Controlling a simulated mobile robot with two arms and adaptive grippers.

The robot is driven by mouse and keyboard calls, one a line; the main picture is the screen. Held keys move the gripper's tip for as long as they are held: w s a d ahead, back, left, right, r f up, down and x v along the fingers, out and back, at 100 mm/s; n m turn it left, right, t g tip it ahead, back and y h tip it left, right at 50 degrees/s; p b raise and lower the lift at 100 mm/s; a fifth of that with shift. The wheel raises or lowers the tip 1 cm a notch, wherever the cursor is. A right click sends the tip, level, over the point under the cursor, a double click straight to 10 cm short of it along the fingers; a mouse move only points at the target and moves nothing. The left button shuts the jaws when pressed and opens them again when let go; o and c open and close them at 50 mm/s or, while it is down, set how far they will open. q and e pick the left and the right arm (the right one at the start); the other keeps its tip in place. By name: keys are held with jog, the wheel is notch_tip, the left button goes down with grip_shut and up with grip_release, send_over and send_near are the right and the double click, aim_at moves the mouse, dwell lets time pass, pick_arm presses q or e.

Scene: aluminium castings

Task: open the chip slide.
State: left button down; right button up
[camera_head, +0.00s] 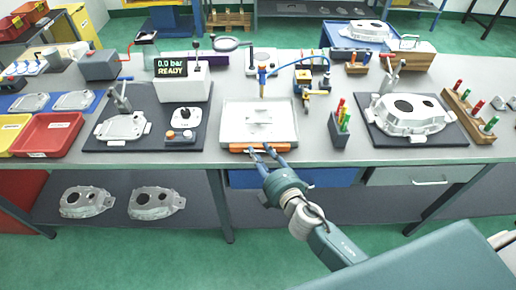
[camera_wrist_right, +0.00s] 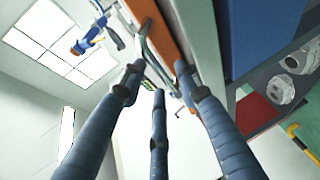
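The chip slide looks to be the shallow pale tray (camera_head: 231,126) at the middle of the table's front edge, with an orange front strip (camera_head: 238,150). A small pale piece lies in it. My right gripper (camera_head: 261,149) is at this strip, reaching up from the front. In the right wrist view, the orange strip (camera_wrist_right: 166,35) and a curved metal bar (camera_wrist_right: 144,40) are close to its fingertips (camera_wrist_right: 157,72). The fingers stand apart, so it looks open. Whether they touch the strip or bar is unclear. My left gripper is out of view.
A blue drawer (camera_head: 322,178) is under the tabletop. Left of the tray is a dark mat (camera_head: 160,122) with a casting; right are a block with coloured handles (camera_head: 340,128) and a large casting (camera_head: 410,115). A blue-tipped nozzle (camera_head: 262,80) stands behind the tray.

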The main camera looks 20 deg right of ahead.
jog(key=shift+x, duration=1.1)
grip_shut()
jog(key=shift+s, duration=0.1)
